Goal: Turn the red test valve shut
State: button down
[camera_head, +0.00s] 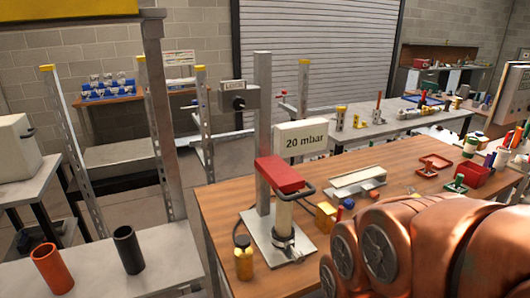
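A large copper-coloured part of my arm fills the lower right. My gripper's fingers are not in view.
A yellow bottle (244,263) with a dark cap stands at the table's left front. A pale rail-shaped block (357,183), a yellow block (325,217) and red trays (434,163) lie to the right. Orange (52,268) and black (128,250) cylinders stand on the left bench.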

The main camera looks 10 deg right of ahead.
aim_at(340, 213)
jog(key=z, duration=0.6)
jog(key=k, duration=0.5)
jog(key=z, duration=1.25)
jog(key=i, duration=0.7)
jog(key=u, duration=1.65)
